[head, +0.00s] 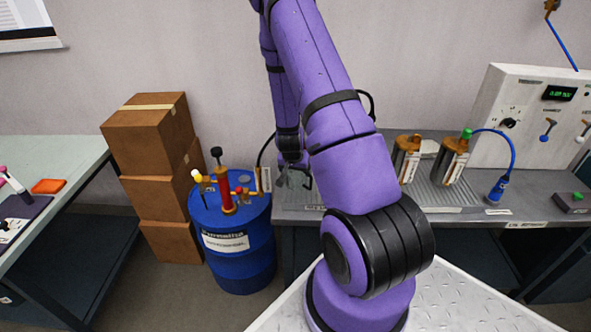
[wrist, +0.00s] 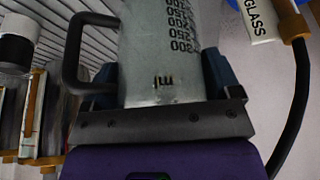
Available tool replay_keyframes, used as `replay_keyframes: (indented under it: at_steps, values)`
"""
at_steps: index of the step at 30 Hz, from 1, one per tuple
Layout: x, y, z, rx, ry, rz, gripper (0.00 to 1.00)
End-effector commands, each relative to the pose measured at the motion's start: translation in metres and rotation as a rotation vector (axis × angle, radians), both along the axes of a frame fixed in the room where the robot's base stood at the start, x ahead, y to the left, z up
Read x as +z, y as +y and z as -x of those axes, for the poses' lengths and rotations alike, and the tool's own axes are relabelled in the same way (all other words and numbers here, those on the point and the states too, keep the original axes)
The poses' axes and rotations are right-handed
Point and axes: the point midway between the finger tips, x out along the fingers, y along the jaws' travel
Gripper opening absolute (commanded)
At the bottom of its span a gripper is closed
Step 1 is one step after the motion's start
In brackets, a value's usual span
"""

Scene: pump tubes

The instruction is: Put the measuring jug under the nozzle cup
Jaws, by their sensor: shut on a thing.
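The measuring jug (wrist: 165,45) is a clear, grey-looking vessel with printed black numbers and a dark handle (wrist: 75,50) on its left in the wrist view. My gripper (wrist: 160,88) is shut on it, with a finger on each side. In the head view my gripper (head: 303,172) is at the left end of the grey bench, and the jug is a faint pale shape, mostly hidden. A tan fitting (wrist: 290,25) with a black hose and a label reading GLASS is to the right of the jug in the wrist view. It may be the nozzle cup; I cannot tell.
A blue drum (head: 240,265) with a red hand pump (head: 226,190) stands left of the bench (head: 300,213). Two metal canisters (head: 406,165) (head: 451,165) and a blue bottle (head: 497,190) are on the bench.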

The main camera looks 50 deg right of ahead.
Motion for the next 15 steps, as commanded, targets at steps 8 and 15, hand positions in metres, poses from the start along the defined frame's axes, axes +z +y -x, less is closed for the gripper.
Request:
replay_keyframes:
  at_steps: [8, 15]
  values:
    - [-0.0026, 0.0002, 0.0001, 0.000, 0.000, 0.000, 0.90]
    - [-0.0023, 0.0002, 0.0001, 0.000, 0.000, 0.000, 1.00]
